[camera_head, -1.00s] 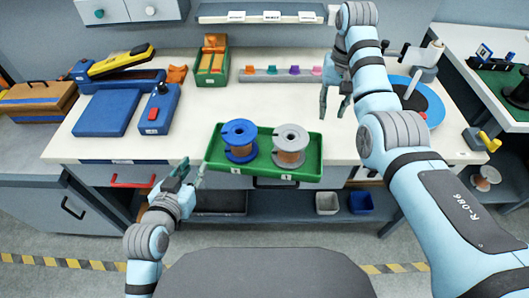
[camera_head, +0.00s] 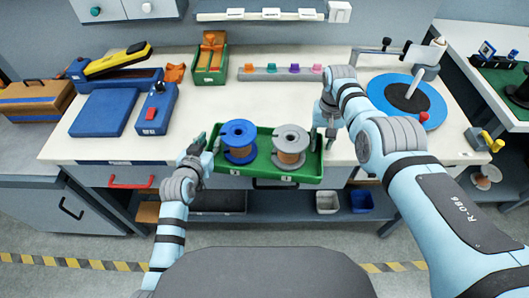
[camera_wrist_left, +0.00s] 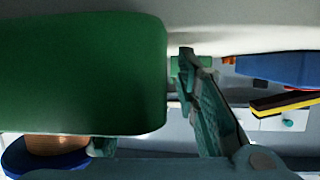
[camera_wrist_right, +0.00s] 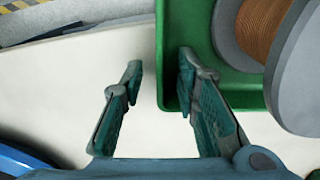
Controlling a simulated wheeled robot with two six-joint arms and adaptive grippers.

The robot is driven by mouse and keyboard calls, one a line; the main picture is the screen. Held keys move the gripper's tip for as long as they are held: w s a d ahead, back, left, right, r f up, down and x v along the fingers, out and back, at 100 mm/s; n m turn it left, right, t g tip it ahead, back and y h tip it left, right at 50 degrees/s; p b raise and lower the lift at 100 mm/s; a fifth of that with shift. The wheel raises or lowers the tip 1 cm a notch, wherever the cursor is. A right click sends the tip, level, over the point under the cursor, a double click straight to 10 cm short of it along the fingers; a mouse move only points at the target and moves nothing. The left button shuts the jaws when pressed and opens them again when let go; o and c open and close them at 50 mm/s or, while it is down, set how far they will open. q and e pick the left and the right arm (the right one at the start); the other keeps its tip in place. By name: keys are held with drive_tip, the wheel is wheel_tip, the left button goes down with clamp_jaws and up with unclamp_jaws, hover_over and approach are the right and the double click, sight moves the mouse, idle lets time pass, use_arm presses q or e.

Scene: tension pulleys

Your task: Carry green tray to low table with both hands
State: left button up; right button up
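The green tray (camera_head: 268,174) sits at the front edge of the white workbench (camera_head: 190,128), its front side reaching the edge. A blue spool (camera_head: 239,134) and a grey spool with copper wire (camera_head: 290,140) stand in it. My left gripper (camera_head: 203,146) is at the tray's left end. In the left wrist view one finger shows past the green tray (camera_wrist_left: 80,70); the other is mostly hidden behind it, apart from the first. My right gripper (camera_head: 327,126) is at the right end. In the right wrist view its open fingers (camera_wrist_right: 160,75) straddle the tray's wall. No low table is clearly identifiable.
A row of coloured pegs (camera_head: 290,73) and a green bin (camera_head: 210,60) stand behind the tray. A blue turntable (camera_head: 408,103) is at right, blue equipment (camera_head: 104,112) at left. A shelf below holds small bins (camera_head: 327,201). Striped floor tape (camera_head: 75,262) shows in front.

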use_arm(q)
drive_tip(key=shift+s, duration=0.15)
drive_tip(key=shift+c, duration=0.5)
use_arm(e)
drive_tip(key=shift+s+r, duration=0.1)
drive_tip(key=shift+c, duration=0.5)
use_arm(q)
clamp_jaws()
use_arm(e)
clamp_jaws()
use_arm(q)
drive_tip(key=shift+r, duration=0.25)
use_arm(e)
drive_tip(key=shift+r, duration=0.15)
